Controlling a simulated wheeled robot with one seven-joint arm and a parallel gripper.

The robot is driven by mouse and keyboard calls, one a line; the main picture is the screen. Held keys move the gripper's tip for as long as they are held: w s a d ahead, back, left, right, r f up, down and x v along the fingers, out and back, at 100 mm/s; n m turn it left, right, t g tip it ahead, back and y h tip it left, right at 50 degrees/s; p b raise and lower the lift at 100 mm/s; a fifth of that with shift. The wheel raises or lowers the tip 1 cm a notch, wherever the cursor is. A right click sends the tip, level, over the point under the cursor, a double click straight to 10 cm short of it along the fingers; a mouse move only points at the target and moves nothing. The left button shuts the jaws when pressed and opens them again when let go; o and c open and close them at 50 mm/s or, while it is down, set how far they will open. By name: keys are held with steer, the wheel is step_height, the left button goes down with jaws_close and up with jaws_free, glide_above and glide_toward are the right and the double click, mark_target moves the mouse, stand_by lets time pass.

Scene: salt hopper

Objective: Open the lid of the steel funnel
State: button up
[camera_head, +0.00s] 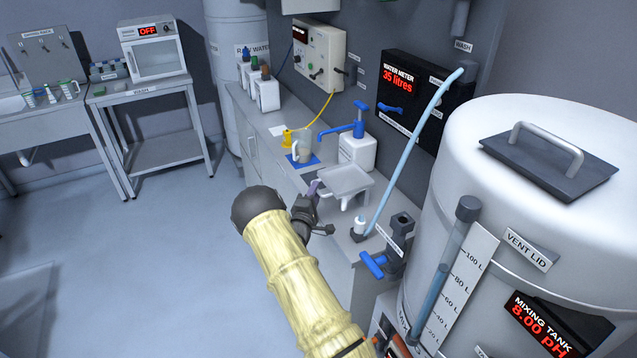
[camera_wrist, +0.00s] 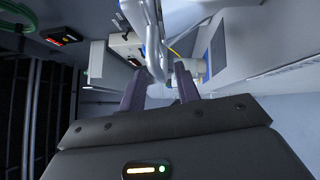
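A grey square steel piece (camera_head: 345,181), which looks like the top of the steel funnel, sits at the counter's edge in the head view, with a pale bar along its near side. Its top looks closed, but I cannot tell lid from funnel clearly. My gripper (camera_head: 314,190) is just left of it, close to the pale bar. In the wrist view my gripper (camera_wrist: 158,78) has its two purple fingers apart. A pale curved bar (camera_wrist: 155,52) shows between or just beyond them; contact cannot be made out.
A blue-handled pump (camera_head: 357,148) and a grey jug (camera_head: 303,147) stand behind on the counter. A blue-handled valve (camera_head: 374,265) and pale hose (camera_head: 410,150) are to the right. The large mixing tank (camera_head: 470,150) fills the right side. The floor at left is clear.

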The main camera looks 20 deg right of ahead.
mark_target(340, 182)
steer(key=x, duration=0.4)
steer(key=shift+p, duration=0.4)
jaws_close()
